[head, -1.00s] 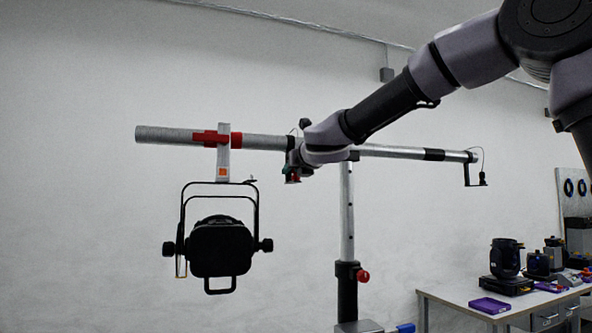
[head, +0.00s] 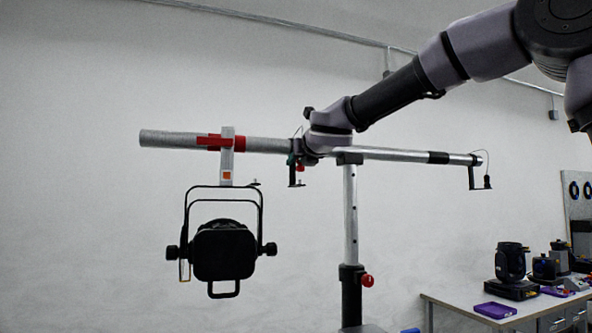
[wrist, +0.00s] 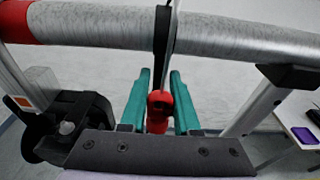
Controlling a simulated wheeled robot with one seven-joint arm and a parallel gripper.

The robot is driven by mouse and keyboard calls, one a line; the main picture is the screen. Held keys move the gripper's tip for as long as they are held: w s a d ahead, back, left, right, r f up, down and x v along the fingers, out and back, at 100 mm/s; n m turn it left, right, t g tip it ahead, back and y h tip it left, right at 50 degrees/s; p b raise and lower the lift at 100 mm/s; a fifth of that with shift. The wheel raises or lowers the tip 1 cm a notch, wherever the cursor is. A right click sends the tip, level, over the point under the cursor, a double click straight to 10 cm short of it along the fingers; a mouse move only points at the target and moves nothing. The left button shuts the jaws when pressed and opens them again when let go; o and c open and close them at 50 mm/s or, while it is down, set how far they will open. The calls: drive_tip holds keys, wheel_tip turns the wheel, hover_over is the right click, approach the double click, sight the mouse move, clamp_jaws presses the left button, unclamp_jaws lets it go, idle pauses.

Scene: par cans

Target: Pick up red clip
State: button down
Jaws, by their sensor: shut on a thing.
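The red clip (wrist: 158,106) sits between the teal fingers of my gripper (wrist: 159,100) in the wrist view, just under the metal pipe (wrist: 235,35). The fingers are shut on it. A dark strip (wrist: 162,45) rises above the clip across the pipe in that view; I cannot tell whether they are joined. In the head view my gripper (head: 296,159) is small beside the pipe (head: 270,145), with a bit of the red clip (head: 300,168) showing. My wrist hides part of the pipe there.
A black lamp (head: 224,250) hangs from the pipe at the left by a red-and-grey clamp (head: 227,145). A black bracket (head: 296,180) hangs below my gripper. The upright stand (head: 350,215) is close on the right. A table (head: 450,300) with equipment stands farther right.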

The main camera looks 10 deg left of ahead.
drive_tip(key=f+v, duration=0.2)
drive_tip(key=v, duration=1.5)
drive_tip(key=shift+s+d+f, duration=0.15)
drive_tip(key=shift+s+f, duration=0.1)
drive_tip(key=shift+f, duration=0.35)
drive_tip(key=shift+w+a+f, duration=0.1)
drive_tip(key=shift+w+a, duration=1.55)
drive_tip(key=shift+a, duration=1.55)
drive_tip(key=shift+w+a, duration=1.65)
drive_tip(key=shift+a, duration=1.55)
drive_tip(key=shift+w+a+f, duration=0.1)
drive_tip(key=shift+w+a, duration=1.55)
drive_tip(key=shift+a, duration=1.55)
drive_tip(key=shift+f, duration=0.45)
